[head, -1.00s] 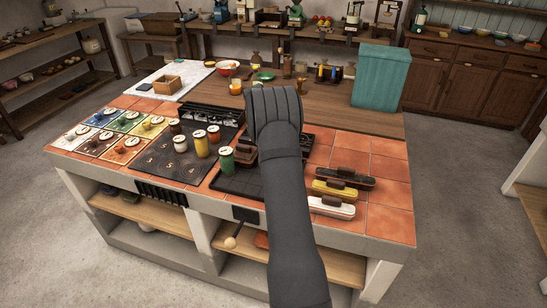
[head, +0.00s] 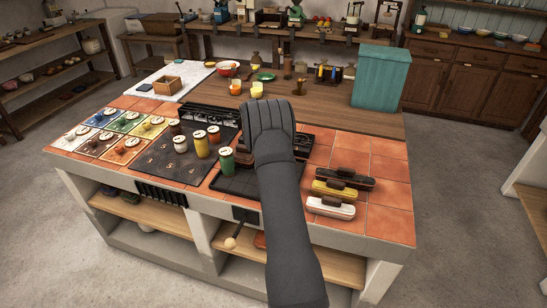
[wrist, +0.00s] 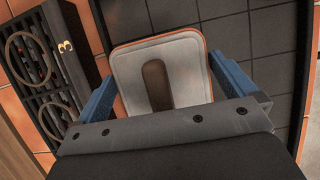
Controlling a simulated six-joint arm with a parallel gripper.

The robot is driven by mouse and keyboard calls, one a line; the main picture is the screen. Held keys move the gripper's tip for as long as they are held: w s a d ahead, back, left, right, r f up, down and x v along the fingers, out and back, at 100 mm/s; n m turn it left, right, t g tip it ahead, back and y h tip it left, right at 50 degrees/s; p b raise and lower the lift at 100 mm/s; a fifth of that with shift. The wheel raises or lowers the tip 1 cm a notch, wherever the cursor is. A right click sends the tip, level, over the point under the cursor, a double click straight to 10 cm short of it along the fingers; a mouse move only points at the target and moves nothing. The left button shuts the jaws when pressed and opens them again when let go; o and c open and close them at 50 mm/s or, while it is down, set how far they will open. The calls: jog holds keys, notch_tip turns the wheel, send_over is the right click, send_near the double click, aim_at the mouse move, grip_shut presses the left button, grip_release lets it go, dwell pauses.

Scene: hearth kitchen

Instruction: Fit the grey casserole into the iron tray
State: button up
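The grey casserole (wrist: 160,76) shows in the wrist view with a pale top, a brown handle and a thin orange rim. The blue fingers of my gripper (wrist: 165,80) flank it and appear closed on its two sides. In the head view my gripper (head: 268,155) is over the iron tray and my arm hides the casserole. The iron tray (head: 238,183) is dark and lies on the tiled counter. Its gridded floor (wrist: 265,45) shows beyond and right of the casserole in the wrist view. I cannot tell the casserole's exact height above it.
Black (head: 346,177), yellow (head: 334,189) and white (head: 330,207) casseroles stand right of the tray. Several jars, with a green one (head: 227,160) closest, stand to its left. A black ringed unit (wrist: 45,70) borders the tray. A teal box (head: 381,77) stands behind.

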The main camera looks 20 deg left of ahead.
jog(key=v, duration=1.2)
jog(key=shift+r, duration=0.1)
jog(key=x, duration=1.2)
jog(key=shift+d+f, duration=0.1)
jog(key=shift+f, duration=0.15)
notch_tip(320, 180, up, 3)
jog(key=shift+r, duration=0.65)
